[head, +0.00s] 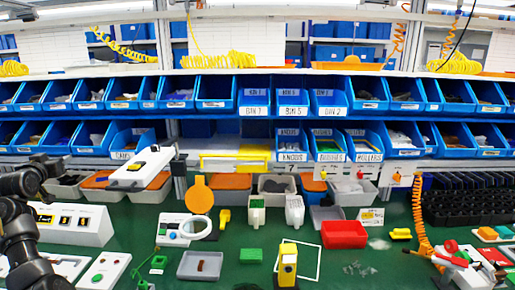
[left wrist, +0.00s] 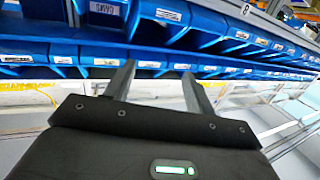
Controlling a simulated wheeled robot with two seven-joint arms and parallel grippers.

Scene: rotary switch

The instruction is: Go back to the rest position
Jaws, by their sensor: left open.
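My left arm comes in at the left edge of the head view as dark links, and its fingertips cannot be made out there. In the left wrist view my left gripper (left wrist: 158,85) has its two grey fingers apart with nothing between them. They point toward rows of blue bins (left wrist: 150,62) and touch nothing that I can see. My right gripper is not in view. A yellow upright device (head: 288,262) with a dark part stands at the front middle of the green table (head: 225,263). I cannot tell which device is the rotary switch.
A white panel with buttons (head: 104,270) and a white box with yellow displays (head: 72,222) lie near my left arm. A grey tray (head: 200,265), a red bin (head: 344,234) and black racks (head: 465,208) stand on the table. Blue bins (head: 217,92) line the back shelves.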

